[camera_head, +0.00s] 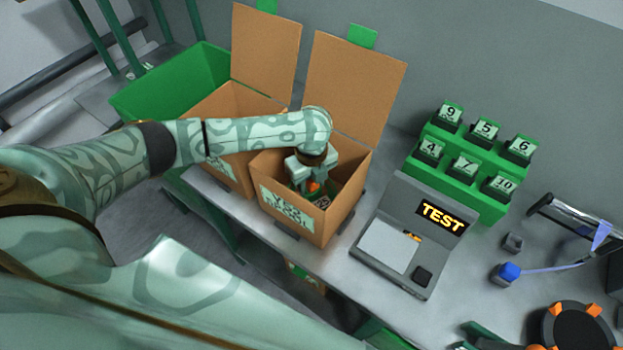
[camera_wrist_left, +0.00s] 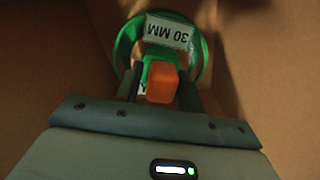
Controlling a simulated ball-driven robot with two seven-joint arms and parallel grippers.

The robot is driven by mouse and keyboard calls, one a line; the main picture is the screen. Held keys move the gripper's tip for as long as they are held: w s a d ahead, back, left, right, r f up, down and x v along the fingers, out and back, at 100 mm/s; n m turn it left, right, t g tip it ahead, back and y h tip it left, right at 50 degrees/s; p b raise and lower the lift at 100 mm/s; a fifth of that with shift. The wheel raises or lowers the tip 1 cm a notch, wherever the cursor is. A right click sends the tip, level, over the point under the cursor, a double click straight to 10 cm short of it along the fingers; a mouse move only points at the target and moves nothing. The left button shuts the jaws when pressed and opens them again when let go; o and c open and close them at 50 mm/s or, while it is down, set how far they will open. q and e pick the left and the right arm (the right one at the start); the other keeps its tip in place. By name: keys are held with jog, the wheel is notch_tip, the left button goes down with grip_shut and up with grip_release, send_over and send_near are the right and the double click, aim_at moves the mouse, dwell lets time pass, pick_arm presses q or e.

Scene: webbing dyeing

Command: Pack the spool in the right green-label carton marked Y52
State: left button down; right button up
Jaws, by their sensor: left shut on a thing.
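The right carton (camera_head: 346,212) is open brown cardboard with a pale green label (camera_head: 288,208) on its front, which seems to read Y52. My left gripper (camera_head: 310,186) reaches down inside this carton. In the left wrist view my left gripper (camera_wrist_left: 160,95) is shut on the spool (camera_wrist_left: 205,62), which has a green rim, an orange part between the fingers and a white tag reading 30 MM. Brown carton walls surround it there. Whether the spool touches the carton floor cannot be told. My right gripper is not clearly seen.
A second open carton (camera_head: 222,165) stands directly left, beside a green bin (camera_head: 180,85). Right of the cartons are a grey TEST device (camera_head: 410,240) and a green rack (camera_head: 455,180) with numbered blocks. A blue-capped bottle (camera_head: 507,272) stands further right.

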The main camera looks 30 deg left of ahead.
pick_arm(q)
jog(key=c, duration=0.8)
grip_release()
jog(key=shift+r, duration=0.1)
notch_tip(320, 180, up, 16)
jog(key=p, duration=0.6)
